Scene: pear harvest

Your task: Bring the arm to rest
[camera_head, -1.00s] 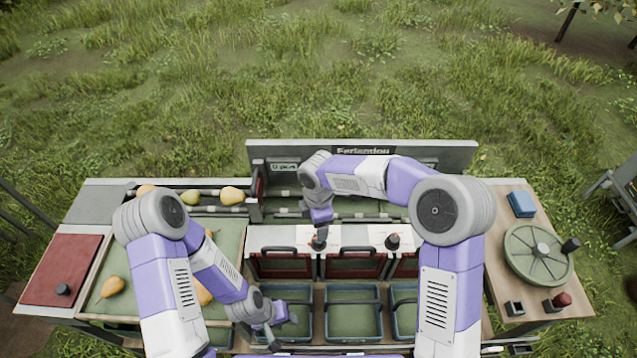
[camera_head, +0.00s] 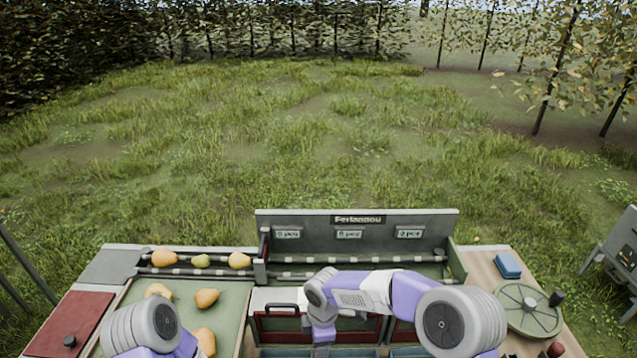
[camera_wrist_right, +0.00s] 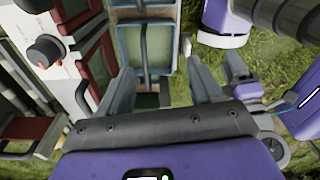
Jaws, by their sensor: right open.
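My right arm comes in from the right in the head view and bends left across the bench. Its gripper (camera_head: 322,342) hangs down over the red-fronted compartments (camera_head: 352,326), its tips cut by the bottom edge. In the right wrist view my right gripper (camera_wrist_right: 165,72) shows two spread grey fingers with nothing between them; a blue-grey tray (camera_wrist_right: 147,45) lies beyond. Of my left arm, only the rounded joint (camera_head: 140,327) shows at the lower left of the head view. Its gripper is below that frame. A grey and purple part (camera_wrist_right: 240,75) in the wrist view may be it.
Pears (camera_head: 206,298) lie on the green surface at left and along the roller rail (camera_head: 190,268). A sign panel (camera_head: 356,228) stands at the back. A round green wheel (camera_head: 525,308) and blue block (camera_head: 508,265) sit on the right-hand wood top. Grass lies behind.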

